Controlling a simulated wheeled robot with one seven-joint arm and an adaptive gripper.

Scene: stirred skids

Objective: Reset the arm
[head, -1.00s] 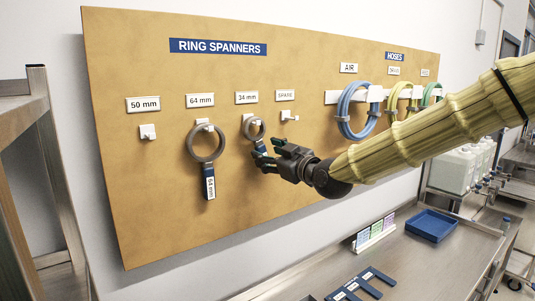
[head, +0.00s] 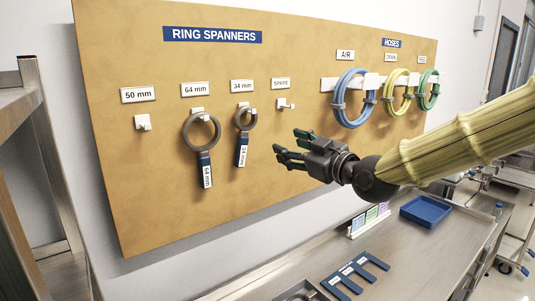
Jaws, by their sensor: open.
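My gripper (head: 289,146) is in the middle of the head view, in front of the tan pegboard (head: 150,215). Its dark fingers are open and empty, pointing left. The 34 mm ring spanner (head: 241,150) hangs by its ring on the hook under the 34 mm label, to the left of my fingertips and apart from them. The 64 mm ring spanner (head: 205,168) hangs on the hook under the 64 mm label. The 50 mm hook (head: 143,122) and the SPARE hook (head: 283,104) are bare.
Blue (head: 341,108), yellow (head: 389,105) and green (head: 424,101) hoses hang at the board's right, above my arm. Below, the steel bench (head: 405,262) carries a blue tray (head: 426,211), coloured cards (head: 369,220) and a dark blue slotted piece (head: 347,279). A metal rack (head: 50,150) stands at the left.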

